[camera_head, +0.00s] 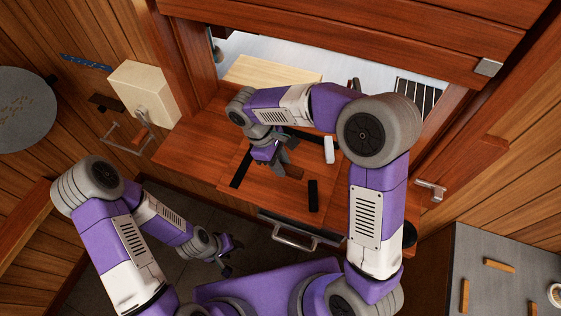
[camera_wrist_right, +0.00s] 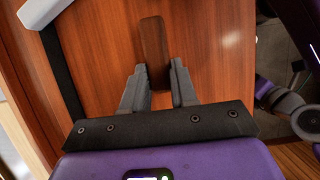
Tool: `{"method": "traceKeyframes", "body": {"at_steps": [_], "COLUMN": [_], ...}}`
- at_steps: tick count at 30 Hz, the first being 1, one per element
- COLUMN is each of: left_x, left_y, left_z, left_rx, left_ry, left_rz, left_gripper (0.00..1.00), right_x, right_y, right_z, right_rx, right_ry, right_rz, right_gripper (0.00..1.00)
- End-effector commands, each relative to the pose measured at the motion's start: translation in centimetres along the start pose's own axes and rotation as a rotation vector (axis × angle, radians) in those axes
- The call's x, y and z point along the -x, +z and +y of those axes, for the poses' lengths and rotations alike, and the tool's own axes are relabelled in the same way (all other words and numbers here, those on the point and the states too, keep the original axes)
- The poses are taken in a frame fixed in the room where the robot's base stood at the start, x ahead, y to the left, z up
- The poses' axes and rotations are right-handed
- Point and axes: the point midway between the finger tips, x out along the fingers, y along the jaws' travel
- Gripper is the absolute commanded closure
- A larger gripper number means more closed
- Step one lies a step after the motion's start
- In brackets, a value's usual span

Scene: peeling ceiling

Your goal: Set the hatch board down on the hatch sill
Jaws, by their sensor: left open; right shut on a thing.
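The hatch board (camera_head: 262,188) is a flat reddish-brown wooden panel with a dark brown block handle. It lies roughly level at the hatch sill (camera_head: 190,145), the similar wood under the opening. I cannot tell whether its underside touches the sill. My right gripper (camera_head: 283,165) is shut on the handle from above; the right wrist view shows its two grey fingers (camera_wrist_right: 156,80) on either side of the handle (camera_wrist_right: 153,45) with the board (camera_wrist_right: 105,45) beneath. My left gripper (camera_head: 230,256) is open and empty, low in front of the sill. My right arm hides part of the board.
Black strips (camera_head: 240,168), a white block (camera_head: 328,150) and a black block (camera_head: 313,195) lie around the board. A wooden beam (camera_head: 370,38) crosses above the opening. A metal bar handle (camera_head: 290,236) projects below the sill, and a latch (camera_head: 430,190) sits at right.

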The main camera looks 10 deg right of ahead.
Motion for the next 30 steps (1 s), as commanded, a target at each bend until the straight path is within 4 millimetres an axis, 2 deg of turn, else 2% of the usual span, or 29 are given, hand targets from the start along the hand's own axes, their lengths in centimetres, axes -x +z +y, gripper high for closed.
{"method": "traceKeyframes", "body": {"at_steps": [21, 22, 27, 30], "left_x": [-0.34, -0.31, -0.30, -0.31], "left_y": [-0.01, -0.01, -0.01, -0.01], "left_z": [-0.13, -0.12, -0.12, -0.12], "left_rx": [0.000, 0.000, 0.000, 0.000], "left_ry": [0.000, 0.000, 0.000, 0.000], "left_rz": [0.000, 0.000, 0.000, 0.000], "left_gripper": [0.49, 0.49, 0.49, 0.49], "right_x": [-0.49, -0.46, -0.50, -0.54], "right_y": [-0.25, -0.24, -0.24, -0.24], "right_z": [0.04, 0.04, 0.03, 0.02], "right_rx": [-0.001, -0.001, -0.001, 0.000], "right_ry": [0.003, 0.003, 0.002, 0.001], "right_rz": [0.001, 0.002, 0.001, 0.001], "right_gripper": [1.00, 0.68, 0.43, 0.43]}}
